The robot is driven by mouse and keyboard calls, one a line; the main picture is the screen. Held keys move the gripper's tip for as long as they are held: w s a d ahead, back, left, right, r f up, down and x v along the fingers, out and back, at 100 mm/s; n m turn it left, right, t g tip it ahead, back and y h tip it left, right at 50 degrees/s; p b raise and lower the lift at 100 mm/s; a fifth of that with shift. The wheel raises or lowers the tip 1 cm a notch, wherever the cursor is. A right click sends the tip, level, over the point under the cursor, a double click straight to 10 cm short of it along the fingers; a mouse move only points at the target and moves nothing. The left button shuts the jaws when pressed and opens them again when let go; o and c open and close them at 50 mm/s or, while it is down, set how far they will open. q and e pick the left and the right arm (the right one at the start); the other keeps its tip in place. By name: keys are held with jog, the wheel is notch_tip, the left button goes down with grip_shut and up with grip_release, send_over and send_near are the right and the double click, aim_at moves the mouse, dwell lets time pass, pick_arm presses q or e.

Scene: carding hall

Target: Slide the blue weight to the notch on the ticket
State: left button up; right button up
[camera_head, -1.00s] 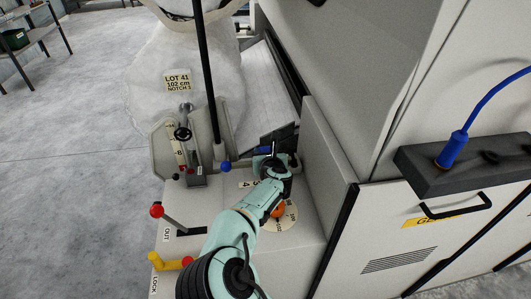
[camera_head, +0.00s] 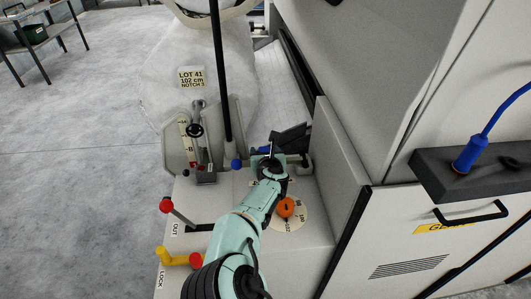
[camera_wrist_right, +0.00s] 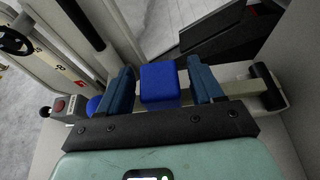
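The blue weight (camera_wrist_right: 160,84) is a small block on a pale beam (camera_wrist_right: 237,88) in the right wrist view. My right gripper (camera_wrist_right: 161,88) is open, with one blue finger on each side of the weight and a narrow gap showing on both sides. In the head view, my right gripper (camera_head: 268,160) is low over the machine's ledge and hides the weight. The yellow ticket (camera_head: 191,77) hangs on the pale translucent bag and reads LOT 41, 102 cm and NOTCH; its last digit is blurred. My left gripper is not in view.
A red-knobbed lever (camera_head: 166,206), a yellow lock handle (camera_head: 172,257) and an orange dial knob (camera_head: 286,207) are nearer. A machine panel (camera_head: 340,165) closes off the right side.

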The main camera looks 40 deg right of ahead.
jog(key=v, duration=1.3)
jog(key=shift+s, duration=0.2)
jog(key=shift+a, duration=0.2)
